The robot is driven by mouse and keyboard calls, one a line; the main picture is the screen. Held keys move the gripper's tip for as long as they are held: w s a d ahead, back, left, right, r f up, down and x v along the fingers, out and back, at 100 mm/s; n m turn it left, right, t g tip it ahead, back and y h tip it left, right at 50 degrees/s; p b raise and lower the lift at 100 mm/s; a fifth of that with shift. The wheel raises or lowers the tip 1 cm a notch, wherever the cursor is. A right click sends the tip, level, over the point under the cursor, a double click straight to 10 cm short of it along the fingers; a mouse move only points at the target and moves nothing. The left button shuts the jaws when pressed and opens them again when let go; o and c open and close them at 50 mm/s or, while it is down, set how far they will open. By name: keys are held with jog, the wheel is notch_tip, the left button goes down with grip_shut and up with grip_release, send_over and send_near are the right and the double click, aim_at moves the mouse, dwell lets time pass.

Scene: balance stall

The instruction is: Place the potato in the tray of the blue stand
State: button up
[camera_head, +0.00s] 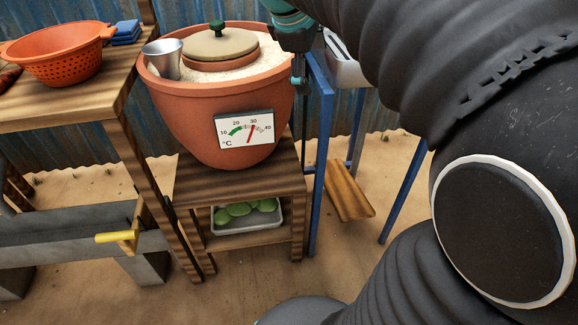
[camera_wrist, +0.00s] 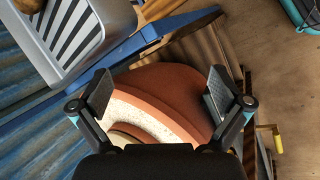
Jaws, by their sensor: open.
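The blue stand (camera_head: 321,150) stands right of the large clay pot. Its pale grey tray (camera_head: 345,68) is partly hidden behind my arm in the head view. The tray (camera_wrist: 62,50) fills the upper left of the wrist view, with dark slots in its bottom. A rounded brown thing (camera_wrist: 28,4), perhaps the potato, shows at that corner, cut off by the frame edge. My gripper (camera_wrist: 160,92) is open, with nothing between its fingers, over the pot's rim. In the head view my gripper (camera_head: 298,78) is near the pot's right rim, beside the tray.
The clay pot (camera_head: 190,125) holds sand, a lidded inner pot (camera_head: 220,47) and a metal cup (camera_head: 163,60). It stands on a wooden stand with a tray of green produce (camera_head: 245,215) below. An orange colander (camera_head: 60,55) sits on the left table. A wooden board (camera_head: 350,190) is low right.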

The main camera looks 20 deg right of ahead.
jog(key=s+a+f+m+t+y, duration=0.1)
jog(key=s+a+f+m+y, duration=0.1)
jog(key=s+a+f+m, duration=0.2)
jog(key=s+a+f+m+t+y, duration=0.1)
jog(key=s+a+f+m+y, duration=0.2)
jog(key=s+a+f, duration=0.4)
jog(key=s+f+m, duration=0.1)
jog(key=s+f, duration=0.2)
jog(key=s, duration=0.2)
jog(key=shift+s+a+m+t, duration=0.35)
jog(key=shift+a+m+t, duration=0.05)
jog(key=shift+c, duration=0.3)
